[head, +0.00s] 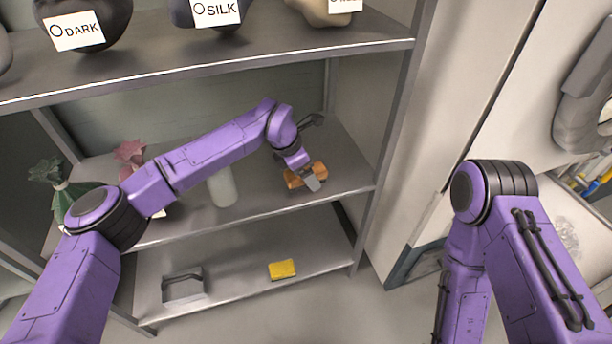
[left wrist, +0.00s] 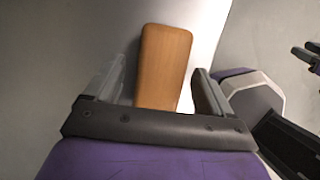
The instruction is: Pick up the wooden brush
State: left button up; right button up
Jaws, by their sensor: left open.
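The wooden brush (head: 320,169) lies on the middle shelf, at its right part, partly hidden behind my left gripper in the head view. In the left wrist view, the brown wooden brush (left wrist: 164,65) lies between the two fingers of my left gripper (left wrist: 160,98). The left gripper (head: 312,182) is open, with a finger on either side of the brush and a visible gap to each. The brush's lower end is hidden behind the gripper's palm. My right arm is in the head view at the right, but its gripper is out of the picture.
On the middle shelf (head: 255,201) stand a pale cylinder (head: 222,187), a pink tied bag (head: 131,153) and a green tied bag (head: 50,172). The lower shelf holds a yellow sponge (head: 282,269) and a grey metal holder (head: 182,286). The upper shelf (head: 250,55) runs above my left arm.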

pick_arm(q)
jog(key=shift+f, duration=0.25)
jog(key=c, duration=1.1)
jog(key=shift+r, duration=0.1)
notch_tip(320, 180, up, 4)
jog(key=shift+r, duration=0.1)
jog(key=s+d, duration=0.1)
jog(key=s, duration=0.4)
jog(key=s+d, duration=0.2)
jog(key=s, duration=0.4)
jog(key=s+d, duration=0.2)
jog(key=s, duration=0.4)
jog(key=shift+s+d, duration=0.1)
jog(key=shift+d, duration=0.15)
